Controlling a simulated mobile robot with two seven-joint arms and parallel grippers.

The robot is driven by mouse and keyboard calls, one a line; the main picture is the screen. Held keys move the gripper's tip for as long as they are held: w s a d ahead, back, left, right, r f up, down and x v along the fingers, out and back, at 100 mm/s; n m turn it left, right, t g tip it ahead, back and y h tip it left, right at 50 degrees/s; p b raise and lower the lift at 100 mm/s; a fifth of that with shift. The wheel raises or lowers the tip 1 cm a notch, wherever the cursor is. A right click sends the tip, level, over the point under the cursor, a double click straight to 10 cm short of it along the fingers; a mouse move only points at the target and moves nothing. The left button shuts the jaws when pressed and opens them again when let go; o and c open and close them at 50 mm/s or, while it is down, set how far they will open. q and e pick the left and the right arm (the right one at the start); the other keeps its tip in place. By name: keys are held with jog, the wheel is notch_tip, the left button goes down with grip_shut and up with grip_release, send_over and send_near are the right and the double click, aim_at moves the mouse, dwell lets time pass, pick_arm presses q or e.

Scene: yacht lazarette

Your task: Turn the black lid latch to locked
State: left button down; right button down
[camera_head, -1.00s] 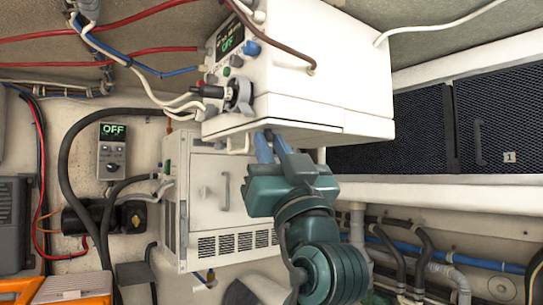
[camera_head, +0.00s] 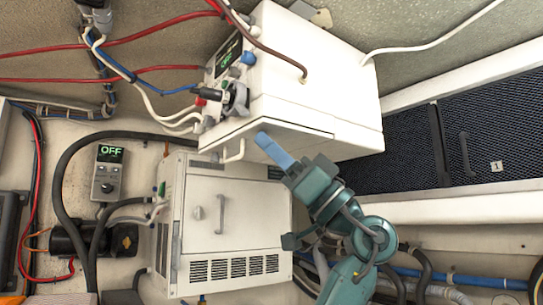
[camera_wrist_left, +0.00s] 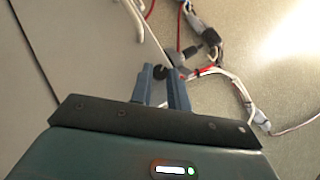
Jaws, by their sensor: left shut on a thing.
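The white box (camera_head: 315,75) has a lid with a seam along its lower front, seen in the head view. My left gripper (camera_head: 268,142) is at that front edge, its blue fingers angled up and left. In the left wrist view its fingertips (camera_wrist_left: 159,72) are around a small black round part, which I take to be the black lid latch (camera_wrist_left: 158,73). The gripper is shut on it. In the head view the fingers hide the latch, and I cannot tell its turn position. My right gripper is not in view.
A control panel (camera_head: 225,65) with knobs and a grey clamp-like part (camera_head: 238,98) is left of the fingers. A white handle (camera_head: 235,152) is close to them. A second white unit (camera_head: 225,215) is below. Cables (camera_head: 155,85) run along the left wall.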

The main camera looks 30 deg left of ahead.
pick_arm(q)
jog(key=n+g+h, duration=0.2)
jog(key=g+h, duration=0.1)
jog(key=g, duration=0.1)
jog(key=n+g+h+p, duration=0.1)
jog(key=n+g+h, duration=0.1)
jog(key=g+h, duration=0.1)
jog(key=n+g+h, duration=0.2)
jog(key=g+h, duration=0.1)
jog(key=g, duration=0.2)
jog(key=shift+w+a+n+g+p, duration=0.3)
jog(key=shift+w+n+g, duration=0.1)
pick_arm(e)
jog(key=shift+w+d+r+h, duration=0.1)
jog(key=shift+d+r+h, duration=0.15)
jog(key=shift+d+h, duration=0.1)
pick_arm(q)
jog(key=shift+g+h, duration=0.3)
jog(key=shift+h, duration=0.1)
jog(key=c, duration=1.3)
grip_release()
jog(key=shift+c, duration=0.2)
